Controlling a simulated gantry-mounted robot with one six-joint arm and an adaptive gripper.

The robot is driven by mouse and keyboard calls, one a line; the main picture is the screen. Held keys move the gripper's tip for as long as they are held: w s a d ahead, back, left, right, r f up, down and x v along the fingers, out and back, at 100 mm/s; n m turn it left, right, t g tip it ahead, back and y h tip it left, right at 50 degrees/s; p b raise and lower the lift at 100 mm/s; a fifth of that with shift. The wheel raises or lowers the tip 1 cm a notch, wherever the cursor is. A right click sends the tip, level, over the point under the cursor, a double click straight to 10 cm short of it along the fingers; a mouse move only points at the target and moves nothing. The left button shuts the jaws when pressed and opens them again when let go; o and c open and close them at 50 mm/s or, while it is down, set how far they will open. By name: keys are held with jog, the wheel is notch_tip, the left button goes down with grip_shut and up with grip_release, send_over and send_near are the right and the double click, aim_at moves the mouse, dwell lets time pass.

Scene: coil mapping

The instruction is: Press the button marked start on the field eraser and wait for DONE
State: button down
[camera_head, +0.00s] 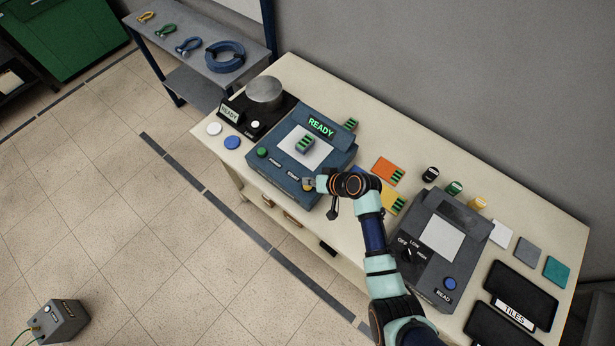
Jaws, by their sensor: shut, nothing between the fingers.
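The field eraser (283,179) is the blue box on the bench, with a green READY display (321,127) at its back. A coil piece with green stripes (305,144) lies on its white pad (292,156). A green button (262,152) sits by the POWER label. A yellowish button (308,184) sits by the START label, close to my arm's wrist. My gripper (333,213) is small and dark, shut and empty, hanging by the eraser's front right corner. I cannot tell whether it touches anything.
A black device with a metal disc (264,90) stands left of the eraser. A grey reader (440,240) with a blue READ button stands right. Orange and yellow tiles, several small jars, loose tiles and dark trays (520,296) fill the right side. My arm crosses the bench front.

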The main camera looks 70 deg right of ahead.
aim_at(309, 187)
jog(key=shift+f, duration=0.15)
dwell(0.5)
jog(key=shift+f+b, duration=0.3)
jog(key=shift+f, duration=0.4)
dwell(0.5)
jog(key=shift+r, duration=0.1)
jog(key=shift+r+p, duration=0.55)
jog(key=shift+r, duration=0.2)
jog(key=shift+r, duration=0.1)
notch_tip(309, 187, up, 5)
jog(key=p, duration=0.5)
